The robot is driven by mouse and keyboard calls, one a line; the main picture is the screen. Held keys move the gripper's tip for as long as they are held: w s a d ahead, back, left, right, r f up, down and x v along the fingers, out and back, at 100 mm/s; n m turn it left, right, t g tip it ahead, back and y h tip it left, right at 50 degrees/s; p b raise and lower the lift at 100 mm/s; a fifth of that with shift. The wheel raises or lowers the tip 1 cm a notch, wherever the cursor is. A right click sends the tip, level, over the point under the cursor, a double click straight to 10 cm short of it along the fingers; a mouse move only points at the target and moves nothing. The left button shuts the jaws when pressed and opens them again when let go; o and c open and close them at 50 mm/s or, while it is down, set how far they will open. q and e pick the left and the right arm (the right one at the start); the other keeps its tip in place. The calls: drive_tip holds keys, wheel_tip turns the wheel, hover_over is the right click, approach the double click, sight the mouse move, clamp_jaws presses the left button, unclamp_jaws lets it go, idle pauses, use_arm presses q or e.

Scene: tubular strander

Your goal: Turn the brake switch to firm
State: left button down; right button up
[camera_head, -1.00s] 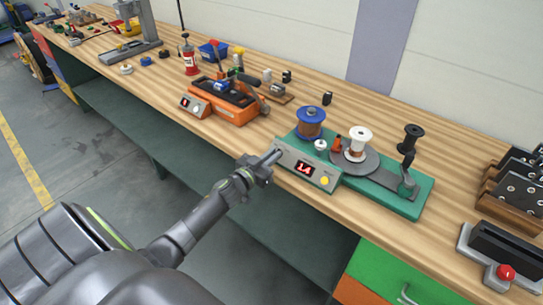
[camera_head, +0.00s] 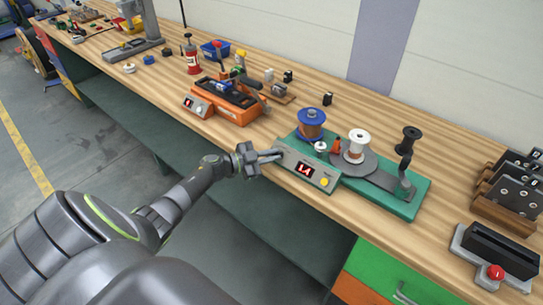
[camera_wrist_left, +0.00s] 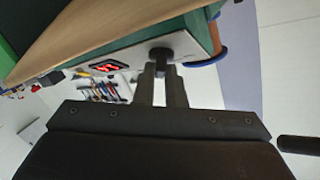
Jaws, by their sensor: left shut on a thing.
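The strander is a green-based machine (camera_head: 408,207) with a grey front panel (camera_head: 322,179), a red lit display (camera_head: 305,170) and a yellow button (camera_head: 324,182). My left gripper (camera_head: 279,155) reaches the left end of this panel from the front, its fingers close together. In the left wrist view, a dark knob (camera_wrist_left: 161,54), which looks like the brake switch, stands out from the panel. My left fingertips (camera_wrist_left: 160,70) are shut on it. The head view hides the knob behind the fingers, and I cannot read its setting. My right gripper is in neither view.
A dark box with a red button (camera_head: 495,272) is at the right.

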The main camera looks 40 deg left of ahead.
use_arm(q)
drive_tip(key=shift+m+g, duration=0.4)
drive_tip(key=shift+m, duration=0.3)
drive_tip(key=c, duration=1.5)
unclamp_jaws()
drive_tip(key=shift+a, duration=0.1)
drive_tip(key=b+v, duration=0.3)
drive_tip(key=v, duration=1.4)
drive_tip(key=shift+a+f, duration=0.2)
drive_tip(key=shift+a, duration=0.1)
drive_tip(key=shift+f, duration=0.1)
